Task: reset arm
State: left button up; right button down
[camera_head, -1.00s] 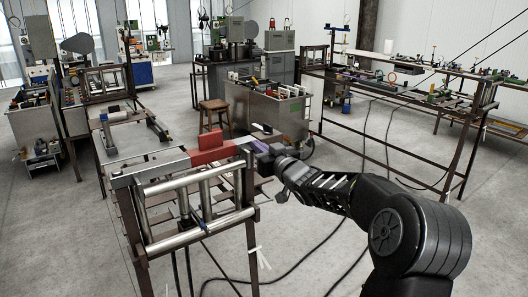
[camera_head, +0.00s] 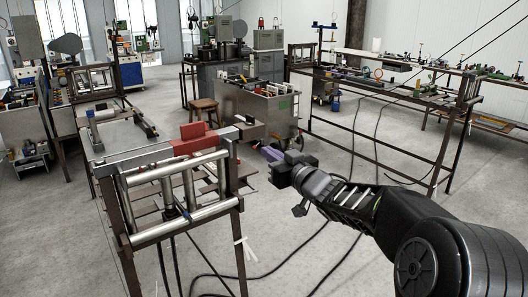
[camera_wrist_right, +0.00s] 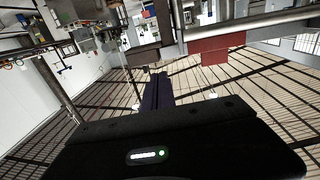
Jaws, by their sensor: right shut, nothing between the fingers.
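My right gripper (camera_head: 274,156) is shut and empty. It hangs in free air to the right of the near metal rack, apart from it. Its dark purplish fingers also show in the right wrist view (camera_wrist_right: 156,92), close together with nothing between them. My right arm comes in from the lower right of the head view. My left gripper is not in view.
A near rack (camera_head: 180,193) with metal rollers stands on thin legs, with a red block (camera_head: 196,138) and a grey bar on top. A metal cabinet (camera_head: 258,110) and a stool (camera_head: 203,104) stand behind. A long table frame (camera_head: 375,140) is at right. Cables lie on the floor.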

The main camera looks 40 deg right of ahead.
dwell(0.6)
notch_tip(320, 180, down, 17)
jog(key=a+m+g+h, duration=0.1)
jog(key=m+g, duration=0.2)
jog(key=g, duration=0.1)
jog(key=s+a+f+g+y, duration=0.1)
jog(key=a+f+g, duration=0.1)
jog(key=a+f, duration=0.55)
jog(key=a+f+g+y, duration=0.15)
jog(key=a+f, duration=0.25)
jog(key=f, duration=0.6)
jog(key=s+a+f+g+y, duration=0.2)
jog(key=s+a+f, duration=0.2)
jog(key=a+f, duration=0.25)
jog(key=s+a+f+g+y, duration=0.1)
jog(key=s+a+f+g, duration=0.1)
jog(key=s+a+f, duration=0.35)
jog(key=s+a+f+n+g+y, duration=0.1)
jog(key=s+a+f+g, duration=0.1)
jog(key=s+a+f, duration=0.3)
jog(key=s+a+f+n+g+y, duration=0.1)
jog(key=s+a+f+n+g, duration=0.1)
jog(key=s+a, duration=0.9)
jog(key=a+f+g, duration=0.1)
jog(key=a+f, duration=0.1)
jog(key=a, duration=0.1)
jog(key=shift+s+f+g, duration=0.15)
jog(key=shift+f+g, duration=0.2)
jog(key=shift+f, duration=0.05)
